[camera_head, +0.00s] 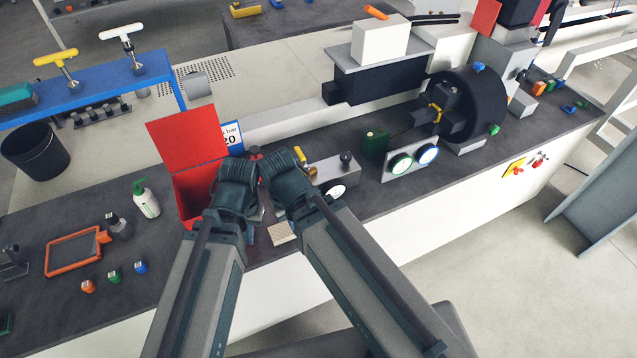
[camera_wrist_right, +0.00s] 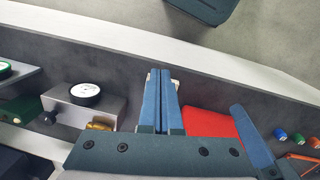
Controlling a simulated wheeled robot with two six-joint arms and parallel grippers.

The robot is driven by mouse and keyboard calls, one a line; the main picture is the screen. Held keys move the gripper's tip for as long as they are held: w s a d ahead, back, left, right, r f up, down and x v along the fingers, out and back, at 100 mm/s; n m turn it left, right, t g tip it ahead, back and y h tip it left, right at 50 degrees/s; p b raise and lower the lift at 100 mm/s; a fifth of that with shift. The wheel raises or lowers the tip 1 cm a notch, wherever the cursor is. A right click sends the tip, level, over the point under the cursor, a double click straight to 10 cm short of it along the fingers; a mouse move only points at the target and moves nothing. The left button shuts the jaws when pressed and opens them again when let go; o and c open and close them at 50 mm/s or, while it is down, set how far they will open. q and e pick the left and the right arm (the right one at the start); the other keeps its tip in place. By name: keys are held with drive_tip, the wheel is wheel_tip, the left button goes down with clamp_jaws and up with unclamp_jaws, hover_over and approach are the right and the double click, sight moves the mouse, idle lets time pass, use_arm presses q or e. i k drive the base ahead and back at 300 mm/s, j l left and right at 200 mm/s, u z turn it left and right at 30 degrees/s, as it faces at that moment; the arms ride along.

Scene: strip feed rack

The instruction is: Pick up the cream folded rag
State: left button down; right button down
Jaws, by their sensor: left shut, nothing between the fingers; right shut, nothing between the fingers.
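The cream folded rag (camera_head: 282,233) lies on the dark bench top near its front edge, between my two forearms in the head view. My right arm hides part of it. A small pale patch (camera_wrist_right: 176,83) behind the right fingers in the right wrist view is probably the same rag. My left gripper (camera_head: 257,216) is shut and empty, just left of the rag. My right gripper (camera_wrist_right: 161,72) is shut and empty, with its fingertips over the bench near the pale patch. In the head view its fingers are hidden by my arm.
An open red box (camera_head: 190,193) stands left of my left gripper. A grey block with a gauge (camera_head: 338,190) stands to the right. A white bottle (camera_head: 146,200) and an orange-framed tray (camera_head: 75,252) are farther left. The front bench edge is close.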

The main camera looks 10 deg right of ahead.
sight(281, 233)
drive_tip(key=j+z, duration=0.75)
drive_tip(key=j, duration=0.2)
